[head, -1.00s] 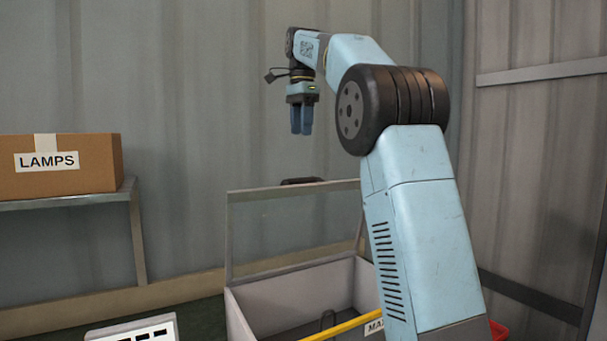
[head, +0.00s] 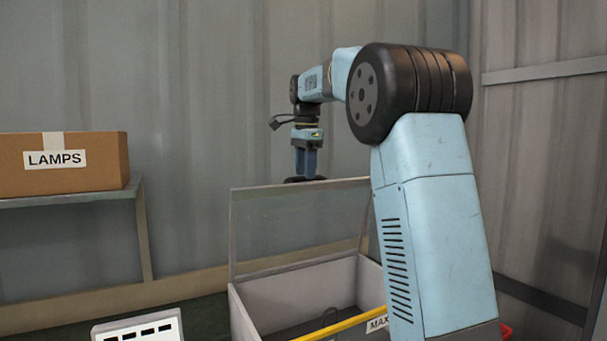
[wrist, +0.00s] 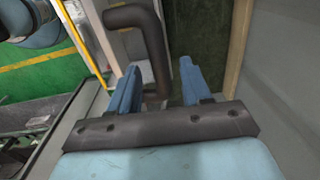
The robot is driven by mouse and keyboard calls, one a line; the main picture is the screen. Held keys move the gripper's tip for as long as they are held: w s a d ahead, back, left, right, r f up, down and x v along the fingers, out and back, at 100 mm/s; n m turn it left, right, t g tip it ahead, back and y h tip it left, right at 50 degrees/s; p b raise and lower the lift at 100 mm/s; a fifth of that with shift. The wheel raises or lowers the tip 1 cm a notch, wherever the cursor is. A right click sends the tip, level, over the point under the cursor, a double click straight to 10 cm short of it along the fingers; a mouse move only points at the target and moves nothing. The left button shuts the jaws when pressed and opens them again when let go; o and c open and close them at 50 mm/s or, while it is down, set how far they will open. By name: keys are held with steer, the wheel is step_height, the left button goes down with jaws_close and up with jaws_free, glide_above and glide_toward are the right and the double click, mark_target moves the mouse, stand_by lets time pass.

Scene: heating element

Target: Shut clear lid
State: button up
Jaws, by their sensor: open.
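The clear lid (head: 300,225) is a see-through panel in a pale frame. It stands raised at the back of a grey box (head: 285,296). A dark handle (head: 291,180) sits on its top edge. My gripper (head: 306,172) points down, with its blue fingertips at the handle in the head view. In the wrist view my gripper (wrist: 157,82) is open, and the dark bent handle (wrist: 149,45) shows between and beyond its two fingers. I cannot tell whether either finger touches it.
A yellow bar (head: 340,325) crosses the box front, near a label reading "MAX". A white slotted panel (head: 138,328) is at the lower left. A cardboard box marked LAMPS (head: 70,164) sits on a shelf (head: 70,200) at left. A corrugated wall stands behind.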

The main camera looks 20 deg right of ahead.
steer(key=shift+f, duration=0.8)
jaws_close()
